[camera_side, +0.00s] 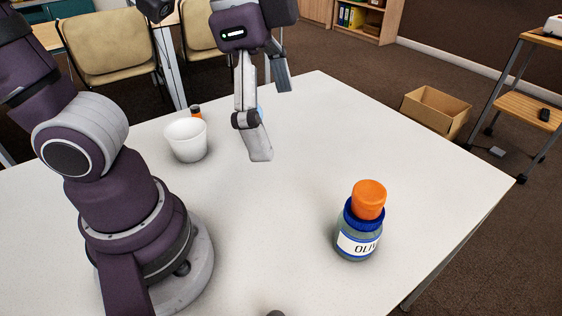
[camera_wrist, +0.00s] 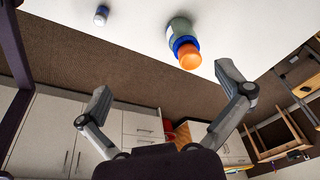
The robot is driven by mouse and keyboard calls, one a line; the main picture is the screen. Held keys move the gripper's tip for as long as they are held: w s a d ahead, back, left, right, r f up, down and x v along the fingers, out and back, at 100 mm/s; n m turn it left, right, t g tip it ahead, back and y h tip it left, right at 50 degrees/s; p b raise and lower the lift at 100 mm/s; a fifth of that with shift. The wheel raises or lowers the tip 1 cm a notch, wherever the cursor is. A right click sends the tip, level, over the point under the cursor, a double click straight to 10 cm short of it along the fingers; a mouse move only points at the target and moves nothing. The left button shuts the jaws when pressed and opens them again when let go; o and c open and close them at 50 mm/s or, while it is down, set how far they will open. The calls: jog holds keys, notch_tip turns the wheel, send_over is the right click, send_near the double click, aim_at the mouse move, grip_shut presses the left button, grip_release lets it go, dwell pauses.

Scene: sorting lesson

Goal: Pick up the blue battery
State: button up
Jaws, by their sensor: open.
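My gripper (camera_side: 270,122) is open and empty, raised above the far part of the table. Its spread fingers also show in the wrist view (camera_wrist: 164,80), apart from the cylinder.
A jar (camera_side: 357,241) with a blue lid and an orange piece (camera_side: 369,199) on top stands at the right. The middle of the table (camera_side: 270,210) is clear.

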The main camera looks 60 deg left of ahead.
jog(key=a+f+n+t+y, duration=0.1)
jog(key=a+f+n+t, duration=0.2)
jog(key=a+n, duration=0.6)
jog(key=shift+w+a+f, duration=0.2)
jog(key=shift+w+a, duration=0.1)
jog(key=c, duration=0.8)
jog(key=n+g+h, duration=0.8)
jog(key=g, duration=0.3)
send_near(274, 312)
jog(key=a, duration=0.4)
jog(key=d+f+n+h, duration=0.1)
jog(key=f+h, duration=0.1)
jog(key=s+d+f+n+g+h, duration=0.1)
jog(key=f+n+h, duration=0.1)
jog(key=h, duration=0.1)
jog(key=d+f+n+h, duration=0.1)
jog(key=f+n+h, duration=0.1)
jog(key=f+h, duration=0.1)
jog(key=shift+s+d, duration=0.25)
jog(key=shift+d, duration=0.15)
jog(key=x, duration=0.7)
jog(key=shift+s+d+r, duration=0.1)
jog(key=shift+s+d, duration=0.05)
jog(key=shift+d, duration=0.05)
